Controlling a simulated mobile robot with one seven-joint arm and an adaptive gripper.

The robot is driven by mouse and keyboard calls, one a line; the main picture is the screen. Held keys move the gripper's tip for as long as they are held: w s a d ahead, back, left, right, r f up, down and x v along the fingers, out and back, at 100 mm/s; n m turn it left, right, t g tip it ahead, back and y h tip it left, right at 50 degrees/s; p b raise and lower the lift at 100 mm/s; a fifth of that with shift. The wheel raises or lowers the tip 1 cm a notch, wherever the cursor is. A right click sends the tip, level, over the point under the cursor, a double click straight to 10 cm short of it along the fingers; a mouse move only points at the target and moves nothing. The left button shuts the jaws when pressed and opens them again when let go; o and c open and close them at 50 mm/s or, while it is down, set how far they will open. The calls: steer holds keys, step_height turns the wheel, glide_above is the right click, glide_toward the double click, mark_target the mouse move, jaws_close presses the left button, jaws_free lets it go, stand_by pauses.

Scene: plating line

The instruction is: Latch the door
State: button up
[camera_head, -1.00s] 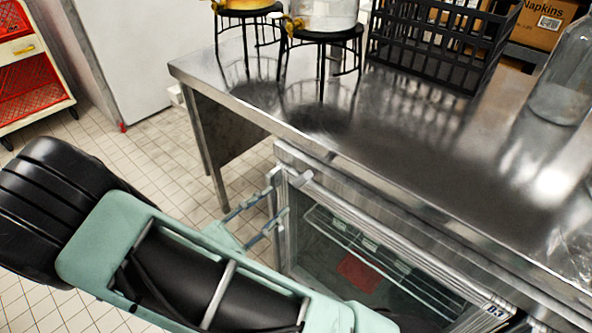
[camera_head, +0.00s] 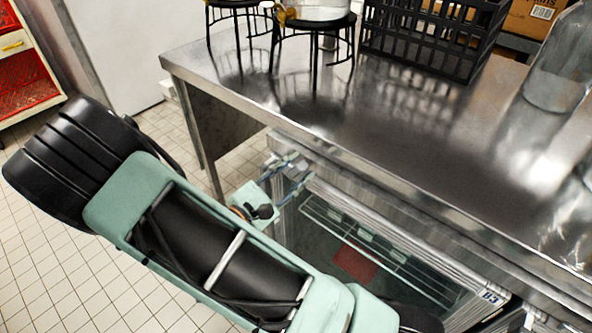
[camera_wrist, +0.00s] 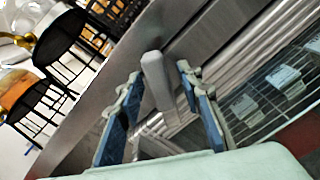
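The glass-fronted door (camera_head: 345,245) of the under-counter cabinet has a metal frame and shows wire shelves behind the glass. I cannot tell whether it is fully flush. A grey latch lever (camera_wrist: 157,80) sticks out near the door's upper left corner. My gripper (camera_wrist: 160,108) is open, with one blue-padded finger on each side of the lever and visible gaps beside it. In the head view my gripper (camera_head: 291,171) is at the upper left corner of the door, just under the counter edge, and mostly covers the latch.
The steel counter (camera_head: 400,150) overhangs the door. A black crate (camera_head: 430,40) and black wire stands (camera_head: 314,50) stand at its back, and a glass jar (camera_head: 557,75) at its right. The tiled floor at left is open.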

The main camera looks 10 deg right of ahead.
steer(key=shift+c, duration=0.5)
jaws_close()
steer(key=n+p, duration=0.2)
steer(key=p, duration=0.1)
steer(key=shift+w+a+r, duration=0.1)
steer(key=shift+w+r, duration=0.05)
steer(key=shift+r, duration=0.1)
steer(key=shift+w+a+f+n+p, duration=0.1)
steer(key=shift+w+n+p, duration=0.05)
steer(key=shift+n+p, duration=0.8)
steer(key=shift+w+a+n+p, duration=0.1)
steer(key=shift+n+p, duration=0.4)
steer(key=shift+n, duration=0.75)
steer(key=shift+o, duration=0.5)
jaws_free()
